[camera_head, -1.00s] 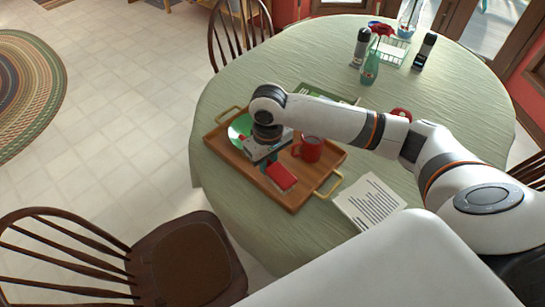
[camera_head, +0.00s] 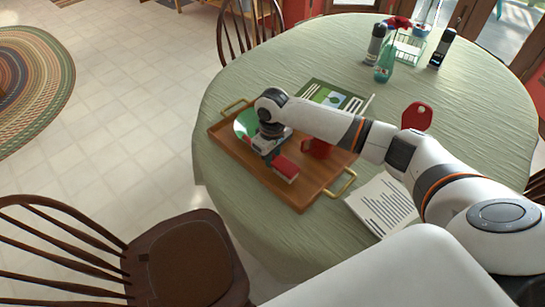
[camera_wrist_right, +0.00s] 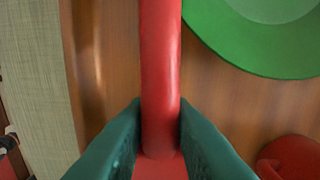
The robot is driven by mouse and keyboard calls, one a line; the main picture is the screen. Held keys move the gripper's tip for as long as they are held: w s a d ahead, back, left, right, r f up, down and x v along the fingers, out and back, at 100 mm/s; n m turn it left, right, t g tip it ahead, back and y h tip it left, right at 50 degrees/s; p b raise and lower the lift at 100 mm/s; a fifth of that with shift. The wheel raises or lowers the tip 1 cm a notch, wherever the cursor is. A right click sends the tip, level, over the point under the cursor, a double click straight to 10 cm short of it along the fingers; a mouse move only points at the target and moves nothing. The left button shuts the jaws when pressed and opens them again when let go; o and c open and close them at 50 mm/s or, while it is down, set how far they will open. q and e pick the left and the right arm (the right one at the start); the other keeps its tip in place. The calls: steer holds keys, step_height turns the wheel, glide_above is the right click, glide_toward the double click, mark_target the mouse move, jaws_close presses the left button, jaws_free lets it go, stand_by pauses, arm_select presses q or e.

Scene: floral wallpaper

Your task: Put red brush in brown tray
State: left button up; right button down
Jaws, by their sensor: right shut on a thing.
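The red brush (camera_head: 286,167) shows in the head view over the brown tray (camera_head: 298,196), with a pale underside. My right gripper (camera_head: 268,153) is shut on it; in the wrist view the teal fingers (camera_wrist_right: 160,125) clasp its long red handle (camera_wrist_right: 160,55). The wooden tray surface shows below the handle (camera_wrist_right: 118,60). I cannot tell if the brush touches the tray. My left gripper is not in view.
A green plate (camera_head: 243,124) and a red mug (camera_head: 315,149) sit in the tray, the mug partly behind my arm. Papers (camera_head: 382,207), a booklet (camera_head: 328,96), a red object (camera_head: 417,116), bottles (camera_head: 384,68) and a wire basket (camera_head: 410,47) are on the table.

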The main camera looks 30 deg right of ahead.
steer(key=shift+f, duration=0.2)
steer(key=c, duration=1.3)
jaws_free()
step_height(320, 180, up, 12)
